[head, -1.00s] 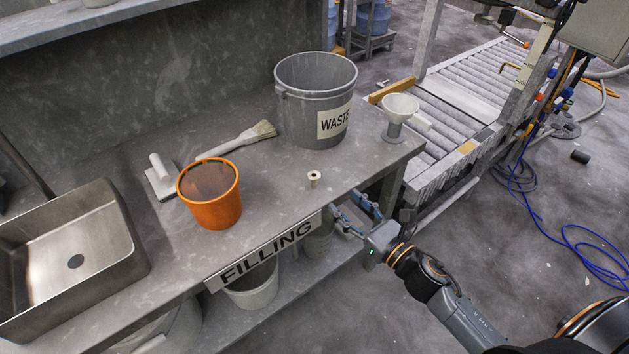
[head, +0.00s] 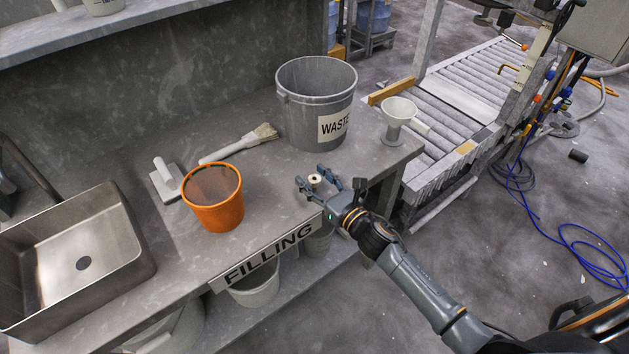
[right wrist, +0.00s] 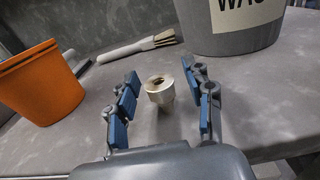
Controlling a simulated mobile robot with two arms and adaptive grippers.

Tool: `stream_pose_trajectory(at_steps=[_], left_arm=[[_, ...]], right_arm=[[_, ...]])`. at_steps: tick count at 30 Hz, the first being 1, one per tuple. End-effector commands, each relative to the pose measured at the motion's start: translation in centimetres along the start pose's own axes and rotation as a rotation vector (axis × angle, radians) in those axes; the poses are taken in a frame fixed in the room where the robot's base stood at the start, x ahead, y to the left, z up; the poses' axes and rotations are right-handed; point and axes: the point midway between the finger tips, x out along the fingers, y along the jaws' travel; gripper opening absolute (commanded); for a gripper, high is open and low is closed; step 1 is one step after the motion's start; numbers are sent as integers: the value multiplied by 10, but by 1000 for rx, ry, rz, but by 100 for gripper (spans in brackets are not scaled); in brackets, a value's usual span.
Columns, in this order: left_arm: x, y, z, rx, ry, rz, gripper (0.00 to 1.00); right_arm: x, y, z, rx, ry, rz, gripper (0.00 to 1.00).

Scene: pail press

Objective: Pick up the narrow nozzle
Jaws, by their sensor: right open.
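The narrow nozzle (head: 314,179) is a small pale cylinder with a dark hole in its top. It stands upright on the grey bench near the front edge, above the FILLING sign. My right gripper (head: 328,180) is open around it. In the right wrist view the nozzle (right wrist: 160,90) stands between the blue finger pads of the right gripper (right wrist: 162,100), with gaps on both sides. My left gripper is not in view.
An orange pail (head: 214,200) stands left of the nozzle. A grey WASTE bucket (head: 312,105), a brush (head: 240,143), a white scraper (head: 165,180) and a funnel (head: 397,112) are on the bench (head: 270,210). A metal sink (head: 60,235) is at the left.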

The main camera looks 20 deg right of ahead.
Motion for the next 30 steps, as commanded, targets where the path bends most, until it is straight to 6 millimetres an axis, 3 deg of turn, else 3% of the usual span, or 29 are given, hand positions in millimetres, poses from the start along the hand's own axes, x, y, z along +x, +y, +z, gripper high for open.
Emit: stream_pose_trajectory(at_steps=[3,4,11,23,30], left_arm=[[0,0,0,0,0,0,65],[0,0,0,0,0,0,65],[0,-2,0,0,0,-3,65],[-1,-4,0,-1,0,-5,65],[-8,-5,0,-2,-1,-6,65]], right_arm=[[0,0,0,0,0,0,52],[0,0,0,1,0,0,48],[-1,0,0,1,0,0,1],[-1,0,5,-1,-2,1,0],[-1,2,38,-3,-4,4,0]])
